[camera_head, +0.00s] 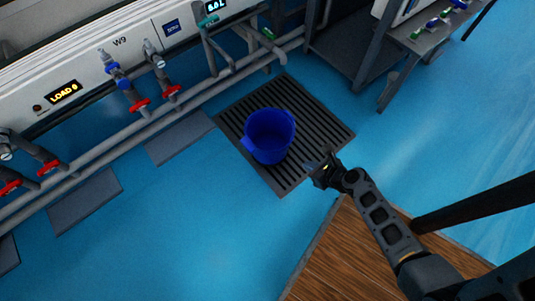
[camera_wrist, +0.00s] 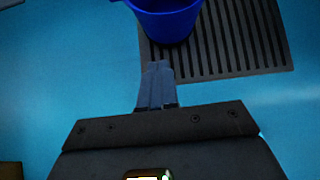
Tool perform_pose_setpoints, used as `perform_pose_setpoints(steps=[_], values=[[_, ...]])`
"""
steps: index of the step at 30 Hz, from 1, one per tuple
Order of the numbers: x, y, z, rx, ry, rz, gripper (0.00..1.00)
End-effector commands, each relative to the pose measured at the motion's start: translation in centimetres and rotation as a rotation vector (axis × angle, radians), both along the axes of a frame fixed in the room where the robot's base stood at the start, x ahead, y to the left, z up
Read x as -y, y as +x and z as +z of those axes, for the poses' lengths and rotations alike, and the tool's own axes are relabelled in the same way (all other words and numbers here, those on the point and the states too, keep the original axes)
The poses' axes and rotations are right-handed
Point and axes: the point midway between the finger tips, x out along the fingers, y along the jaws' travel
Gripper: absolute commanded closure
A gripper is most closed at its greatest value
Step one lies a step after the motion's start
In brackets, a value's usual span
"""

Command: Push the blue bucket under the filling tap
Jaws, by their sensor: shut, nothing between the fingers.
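The blue bucket (camera_head: 269,135) stands upright on a dark slatted floor grate (camera_head: 326,127). It also shows at the top of the wrist view (camera_wrist: 167,22), cut off by the edge. My gripper (camera_head: 316,168) is shut and empty, to the lower right of the bucket in the head view, near the grate's edge. In the wrist view my shut fingers (camera_wrist: 158,82) point toward the bucket, with a gap between them and it. I cannot tell which tap is the filling tap.
A white panel labelled W9 (camera_head: 120,41) carries pipes and red-handled valves (camera_head: 140,105) along the back left. A grey table (camera_head: 425,35) stands at upper right. A wooden platform (camera_head: 355,255) is at the bottom.

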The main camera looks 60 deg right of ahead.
Motion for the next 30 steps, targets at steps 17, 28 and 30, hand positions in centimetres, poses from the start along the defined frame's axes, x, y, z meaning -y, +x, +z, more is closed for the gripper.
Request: perform_pose_setpoints(steps=[17, 28, 30], values=[[1.8, 5.9, -6.7, 0.008, 0.022, -0.019, 1.0], [3.1, 10.2, -7.4, 0.007, 0.021, -0.02, 1.0], [3.2, 10.6, -7.3, 0.007, 0.022, -0.021, 1.0]])
